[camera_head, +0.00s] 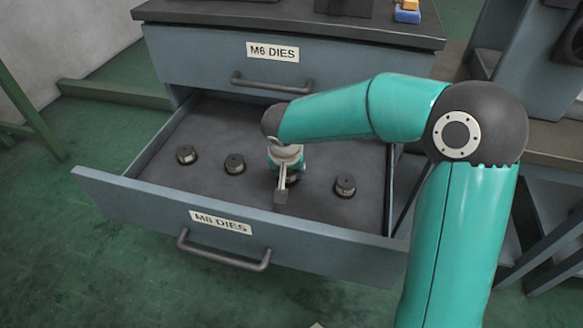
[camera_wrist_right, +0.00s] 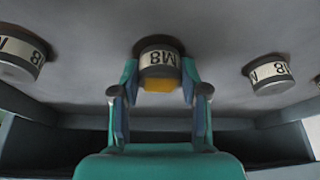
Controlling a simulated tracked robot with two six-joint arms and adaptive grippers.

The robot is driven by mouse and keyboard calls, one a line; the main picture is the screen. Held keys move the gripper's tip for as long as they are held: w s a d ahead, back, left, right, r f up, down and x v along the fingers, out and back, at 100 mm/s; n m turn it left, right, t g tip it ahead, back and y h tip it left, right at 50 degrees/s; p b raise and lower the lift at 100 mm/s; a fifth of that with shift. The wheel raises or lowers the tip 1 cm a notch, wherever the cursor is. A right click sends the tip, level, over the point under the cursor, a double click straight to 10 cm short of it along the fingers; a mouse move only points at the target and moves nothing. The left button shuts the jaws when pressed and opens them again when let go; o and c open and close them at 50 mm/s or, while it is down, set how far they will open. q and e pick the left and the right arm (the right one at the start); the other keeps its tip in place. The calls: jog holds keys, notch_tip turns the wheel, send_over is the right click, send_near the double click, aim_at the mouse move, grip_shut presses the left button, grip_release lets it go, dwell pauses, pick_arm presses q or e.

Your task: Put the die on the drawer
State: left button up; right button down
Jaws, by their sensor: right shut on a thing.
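The M8 DIES drawer (camera_head: 130,200) is pulled open below the shut M6 DIES drawer. Three dark round dies stand apart on its floor: one at left (camera_head: 186,155), one beside it (camera_head: 235,164) and one at right (camera_head: 345,186). My right gripper (camera_head: 281,188) reaches down into the drawer between the last two. In the wrist view, it is shut on a die (camera_wrist_right: 160,58) with an M8 label, its fingers on both sides. In the head view the gripper mostly hides this die. It appears at the drawer floor; contact is unclear. My left gripper is out of view.
The drawer's front panel has a dark handle (camera_head: 222,255). The upper drawer (camera_head: 190,60) and the dark cabinet top (camera_head: 270,18) overhang the back. A blue and yellow object (camera_head: 407,12) lies on top. A bench stands at right; green floor is clear at left.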

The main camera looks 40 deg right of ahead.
jog(key=c, duration=0.6)
grip_release()
jog(key=shift+r+p, duration=0.3)
jog(key=shift+r, duration=0.1)
jog(key=p+v, duration=0.3)
jog(key=v, duration=0.8)
jog(key=shift+s, duration=0.2)
jog(key=shift+a+r, duration=0.1)
